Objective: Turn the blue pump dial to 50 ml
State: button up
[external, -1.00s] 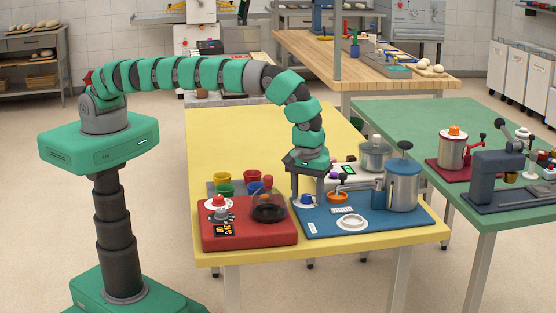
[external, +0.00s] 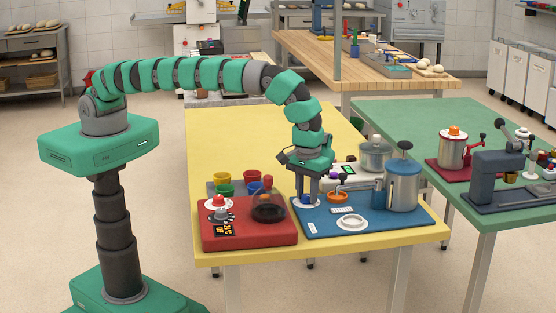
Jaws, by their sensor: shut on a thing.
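The blue pump dial (external: 299,203) sits on a pale disc at the left end of the blue pump board (external: 385,222). My gripper (external: 307,198) points down over the dial, with its jaws shut on it. The jaws hide most of the dial, and its marks and setting are too small to read.
The yellow table (external: 225,130) is clear at the back.

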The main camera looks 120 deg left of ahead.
aim_at(308, 195)
jog(key=o, duration=1)
jog(key=shift+w, duration=0.1)
jog(key=shift+c, duration=0.2)
notch_tip(308, 195, up, 14)
jog(key=p, duration=0.1)
jog(key=shift+f, duration=0.15)
